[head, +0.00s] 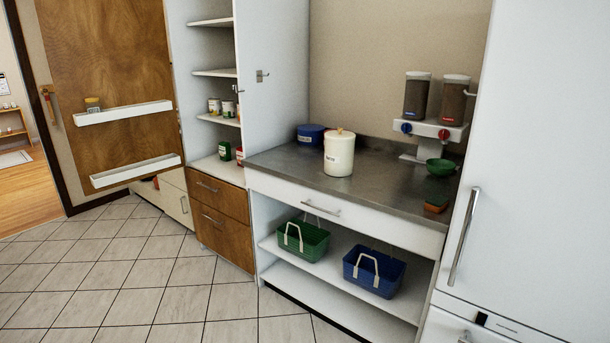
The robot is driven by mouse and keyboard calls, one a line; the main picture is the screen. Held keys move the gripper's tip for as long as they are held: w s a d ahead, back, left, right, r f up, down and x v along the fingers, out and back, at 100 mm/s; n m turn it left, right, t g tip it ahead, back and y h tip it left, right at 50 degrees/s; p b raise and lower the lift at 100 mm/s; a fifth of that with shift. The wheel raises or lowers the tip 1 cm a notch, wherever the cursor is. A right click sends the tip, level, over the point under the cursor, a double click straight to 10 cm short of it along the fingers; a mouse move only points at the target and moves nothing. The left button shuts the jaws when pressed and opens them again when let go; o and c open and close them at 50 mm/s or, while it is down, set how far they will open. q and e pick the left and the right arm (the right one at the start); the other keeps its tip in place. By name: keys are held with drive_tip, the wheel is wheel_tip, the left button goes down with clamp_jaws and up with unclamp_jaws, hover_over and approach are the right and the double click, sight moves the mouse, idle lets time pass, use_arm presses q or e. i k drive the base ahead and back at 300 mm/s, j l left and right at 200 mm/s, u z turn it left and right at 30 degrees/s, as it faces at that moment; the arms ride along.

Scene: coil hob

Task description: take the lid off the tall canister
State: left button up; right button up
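The tall canister (339,158) is cream white and stands upright on the grey metal counter. Its lid (340,133) sits on top and has a small tan knob. A label shows low on the canister's front. Neither of my grippers is in the head view, so nothing is touching the canister.
A blue container (311,134) stands behind the canister to the left. A two-hopper dispenser (434,112), a green bowl (440,168) and an orange-topped sponge (436,204) are to the right. Green (303,241) and blue (373,272) baskets sit below. Floor in front is clear.

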sight(341, 135)
drive_tip(key=i+u, duration=0.1)
drive_tip(key=i, duration=0.45)
drive_tip(key=i+l, duration=0.1)
drive_tip(key=i, duration=0.45)
drive_tip(key=i+l+u, duration=0.15)
drive_tip(key=i, duration=0.95)
drive_tip(key=l+u, duration=0.05)
